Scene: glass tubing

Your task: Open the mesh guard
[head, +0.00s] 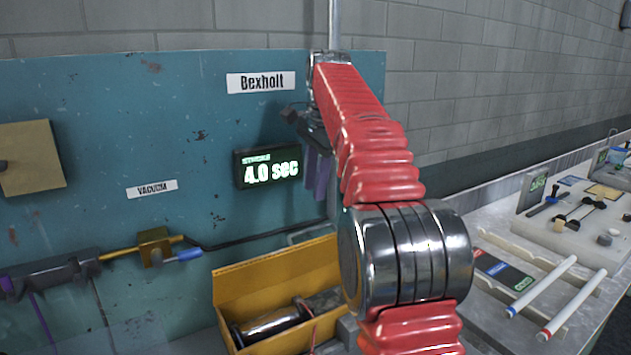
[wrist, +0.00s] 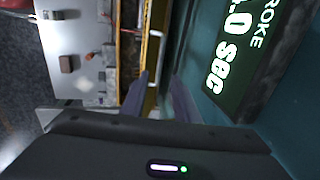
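My gripper (head: 318,172) hangs just right of the lit "4.0 sec" display, in front of the teal panel and above the yellow box. In the wrist view its two purple-grey fingers (wrist: 160,80) stand apart with nothing between them. A pale bar handle (head: 308,232) shows at the back of the yellow box, below the gripper and apart from it. The handle also appears beyond the fingertips in the wrist view (wrist: 154,48). I cannot clearly make out the mesh guard; my arm hides part of this area.
The yellow box (head: 245,285) holds a dark metal cylinder (head: 270,322). The display (head: 268,167) is close beside the gripper. A bench at right carries two white tubes (head: 543,287) with coloured ends. A yellow clamp block (head: 154,246) sits at left on the panel.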

